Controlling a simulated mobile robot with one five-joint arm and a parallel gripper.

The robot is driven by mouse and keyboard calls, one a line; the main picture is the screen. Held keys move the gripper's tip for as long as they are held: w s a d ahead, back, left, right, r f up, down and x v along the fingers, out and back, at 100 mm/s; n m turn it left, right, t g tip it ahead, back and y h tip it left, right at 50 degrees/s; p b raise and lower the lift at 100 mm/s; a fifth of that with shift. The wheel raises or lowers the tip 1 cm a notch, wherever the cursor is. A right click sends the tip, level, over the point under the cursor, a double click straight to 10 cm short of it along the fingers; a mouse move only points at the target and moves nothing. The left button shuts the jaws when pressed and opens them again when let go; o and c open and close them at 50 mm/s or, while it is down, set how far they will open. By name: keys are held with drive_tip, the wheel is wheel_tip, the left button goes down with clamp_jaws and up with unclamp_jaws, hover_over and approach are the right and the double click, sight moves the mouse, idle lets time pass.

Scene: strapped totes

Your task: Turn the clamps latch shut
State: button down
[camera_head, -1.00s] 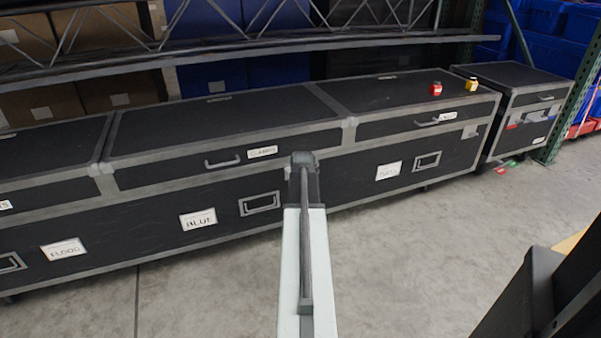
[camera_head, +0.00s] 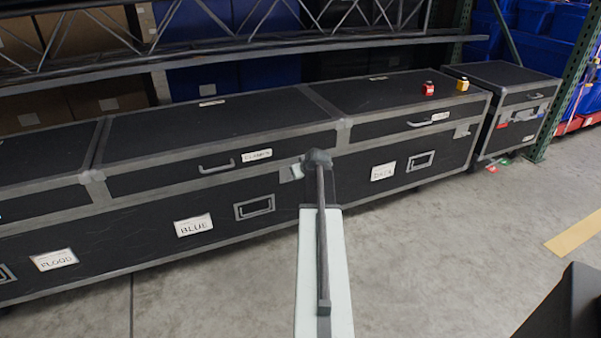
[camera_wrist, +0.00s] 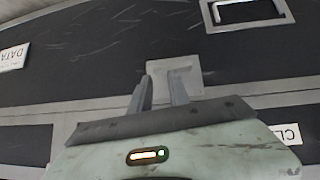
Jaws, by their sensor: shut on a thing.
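The long black case with the CLAMPS label (camera_head: 257,155) on its lid stands in the middle of the row, grey-edged and closed. Its latch, a pale grey plate (camera_head: 291,173), shows at the lid seam just left of my arm's end in the head view. In the wrist view the latch plate (camera_wrist: 184,75) lies at my fingertips, with the case's CLAMPS label to the right. My gripper (camera_wrist: 161,83) is shut on the latch, its two fingers a little apart around part of it. The gripped part itself is mostly hidden, so its angle cannot be told.
Right of it stands a case with a DATA label (camera_head: 383,171), bearing a red block (camera_head: 428,88) and a yellow block (camera_head: 462,85). A smaller case (camera_head: 512,105) stands farther right. A metal truss (camera_head: 260,48) runs behind. The concrete floor in front is clear.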

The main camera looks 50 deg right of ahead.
drive_tip(key=shift+s+f, duration=0.4)
drive_tip(key=shift+s, duration=0.1)
drive_tip(key=w+r+p+v, duration=0.2)
drive_tip(key=p+v, duration=0.9)
drive_tip(key=v, duration=0.2)
drive_tip(key=shift+w, duration=0.2)
